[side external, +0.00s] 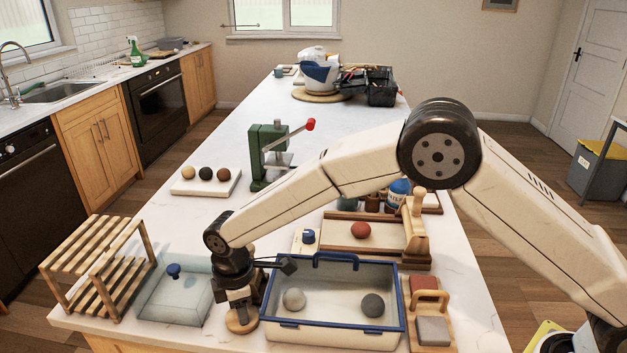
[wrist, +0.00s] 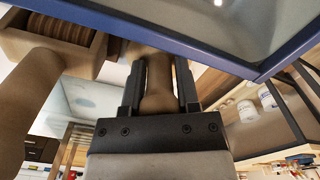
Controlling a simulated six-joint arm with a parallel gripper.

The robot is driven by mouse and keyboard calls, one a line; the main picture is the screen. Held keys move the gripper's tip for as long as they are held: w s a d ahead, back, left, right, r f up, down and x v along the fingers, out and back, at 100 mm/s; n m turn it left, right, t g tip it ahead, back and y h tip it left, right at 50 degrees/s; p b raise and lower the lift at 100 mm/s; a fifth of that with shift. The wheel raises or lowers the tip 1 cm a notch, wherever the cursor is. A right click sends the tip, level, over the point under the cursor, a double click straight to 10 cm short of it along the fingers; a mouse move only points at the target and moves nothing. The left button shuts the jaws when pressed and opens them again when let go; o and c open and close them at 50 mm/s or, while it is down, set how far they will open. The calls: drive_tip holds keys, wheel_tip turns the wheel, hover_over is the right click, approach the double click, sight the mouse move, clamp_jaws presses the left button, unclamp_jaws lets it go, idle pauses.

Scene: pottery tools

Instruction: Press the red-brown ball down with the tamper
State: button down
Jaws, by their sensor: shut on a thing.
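The red-brown ball (side external: 361,230) sits on a wooden-framed board in the side view, behind the blue-rimmed bin. My gripper (side external: 239,296) points down at the near left side of that bin, well away from the ball. In the wrist view my gripper (wrist: 160,80) is shut on the wooden handle of the tamper (wrist: 158,98). The tamper's round wooden foot (side external: 242,321) shows below the gripper in the side view, low over or on the white counter; I cannot tell if it touches. The fingers hide most of the handle.
The blue-rimmed bin (side external: 333,333) holds two grey balls and stands between gripper and board. A lidded clear box (side external: 174,300) and a wooden rack (side external: 98,265) are at left. A green press (side external: 267,160) and a white slab (side external: 205,188) with three balls stand farther back.

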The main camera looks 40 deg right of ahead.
drive_tip(key=shift+c, duration=1.3)
unclamp_jaws()
drive_tip(key=shift+r, duration=3.9)
